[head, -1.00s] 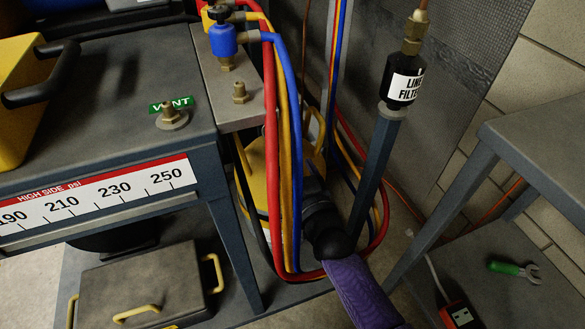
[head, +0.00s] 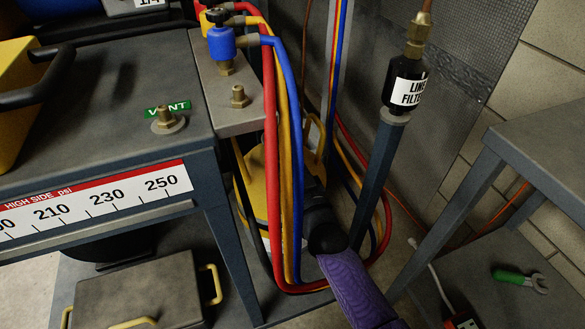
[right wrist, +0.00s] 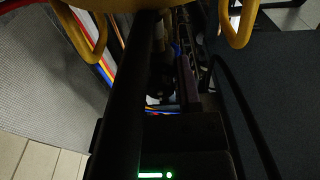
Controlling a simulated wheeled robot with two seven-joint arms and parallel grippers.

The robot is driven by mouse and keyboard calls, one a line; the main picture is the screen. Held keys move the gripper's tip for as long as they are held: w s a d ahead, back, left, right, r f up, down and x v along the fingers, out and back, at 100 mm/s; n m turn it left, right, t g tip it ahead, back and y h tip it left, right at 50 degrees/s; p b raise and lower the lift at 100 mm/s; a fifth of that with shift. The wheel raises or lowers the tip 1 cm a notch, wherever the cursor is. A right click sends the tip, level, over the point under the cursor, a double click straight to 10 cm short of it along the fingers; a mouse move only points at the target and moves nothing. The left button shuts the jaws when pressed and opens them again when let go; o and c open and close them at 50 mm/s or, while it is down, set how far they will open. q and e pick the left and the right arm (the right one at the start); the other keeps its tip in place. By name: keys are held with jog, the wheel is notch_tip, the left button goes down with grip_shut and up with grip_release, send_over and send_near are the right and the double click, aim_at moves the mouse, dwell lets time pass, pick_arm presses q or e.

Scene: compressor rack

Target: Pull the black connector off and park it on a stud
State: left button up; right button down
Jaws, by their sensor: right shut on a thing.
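My right arm, in a purple sleeve (head: 350,288), comes up from the bottom in the head view. Its black gripper (head: 314,188) reaches in behind the hanging hoses, beside a yellow cylinder (head: 262,185). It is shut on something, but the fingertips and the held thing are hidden. I cannot make out the black connector in either view. A brass stud (head: 238,97) stands on the grey side plate. Another stud (head: 166,117) stands on the bench top by the green VENT label (head: 168,109). My left gripper is out of view.
Red (head: 270,150), yellow and blue (head: 294,150) hoses hang from the manifold valve (head: 222,42) close to my right gripper. A blue-grey post (head: 376,175) carries the black line filter (head: 403,92). A grey table (head: 540,150) stands at right. Yellow handles (right wrist: 240,22) show in the right wrist view.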

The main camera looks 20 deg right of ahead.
jog(key=shift+s+r+p, duration=0.15)
jog(key=shift+s+p, duration=0.55)
jog(key=shift+s, duration=0.1)
jog(key=shift+s+f+p, duration=0.25)
jog(key=shift+s+p, duration=0.1)
jog(key=shift+s, duration=0.4)
